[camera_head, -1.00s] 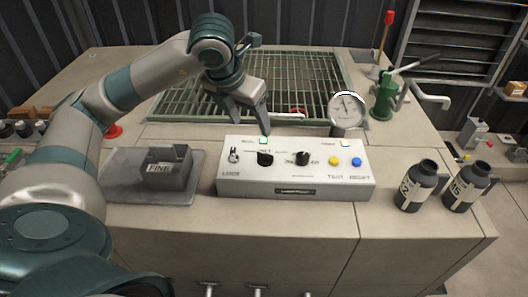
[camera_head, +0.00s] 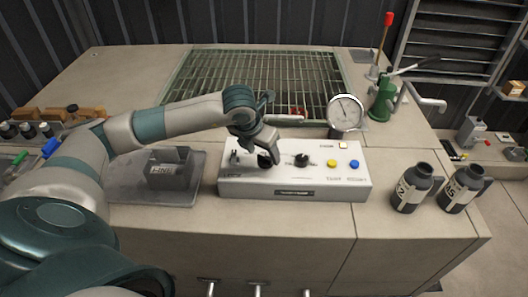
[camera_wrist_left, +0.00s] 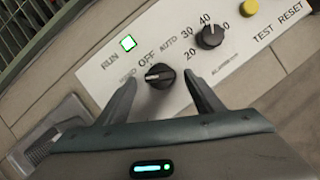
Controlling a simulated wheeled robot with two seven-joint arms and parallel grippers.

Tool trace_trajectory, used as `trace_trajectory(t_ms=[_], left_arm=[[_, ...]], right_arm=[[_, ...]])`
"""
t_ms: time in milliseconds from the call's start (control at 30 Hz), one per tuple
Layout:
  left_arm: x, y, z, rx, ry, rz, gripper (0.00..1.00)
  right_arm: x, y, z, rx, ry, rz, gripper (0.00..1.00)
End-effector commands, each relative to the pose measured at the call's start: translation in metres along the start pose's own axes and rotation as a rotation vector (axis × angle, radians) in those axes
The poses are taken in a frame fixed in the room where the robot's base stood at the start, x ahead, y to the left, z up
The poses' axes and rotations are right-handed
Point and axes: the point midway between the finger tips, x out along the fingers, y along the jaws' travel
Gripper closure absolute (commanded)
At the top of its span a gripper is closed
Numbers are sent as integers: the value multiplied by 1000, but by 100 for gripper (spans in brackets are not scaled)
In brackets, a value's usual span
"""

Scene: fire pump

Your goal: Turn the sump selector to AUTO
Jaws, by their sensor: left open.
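The sump selector (camera_wrist_left: 159,76) is a black knob marked HAND, OFF and AUTO on the white control panel (camera_wrist_left: 215,65). In the wrist view its ridge lies roughly across the picture, with a pale mark at its left. My left gripper (camera_head: 262,156) is open over the panel. In the wrist view its two fingers stand on either side of the selector, with gaps visible between them and the knob. In the head view my gripper partly hides the selector (camera_head: 265,160). My right gripper does not show.
A second black knob with a numbered scale (camera_head: 302,160) sits right of the selector, then yellow (camera_head: 332,164) and blue (camera_head: 354,164) buttons.

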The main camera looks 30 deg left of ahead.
Motion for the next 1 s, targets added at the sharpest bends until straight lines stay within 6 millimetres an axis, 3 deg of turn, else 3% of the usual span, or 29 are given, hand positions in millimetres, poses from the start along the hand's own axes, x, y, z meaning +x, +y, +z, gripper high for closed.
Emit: trace_trajectory(t_ms=[200,567,733,1000], left_arm=[[18,0,0,-2,1,1,39],[22,0,0,0,0,1,39],[22,0,0,0,0,1,77],[22,1,0,5,0,-1,80]], right_arm=[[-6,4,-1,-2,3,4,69],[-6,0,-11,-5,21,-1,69],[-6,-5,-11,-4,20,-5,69],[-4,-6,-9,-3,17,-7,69]])
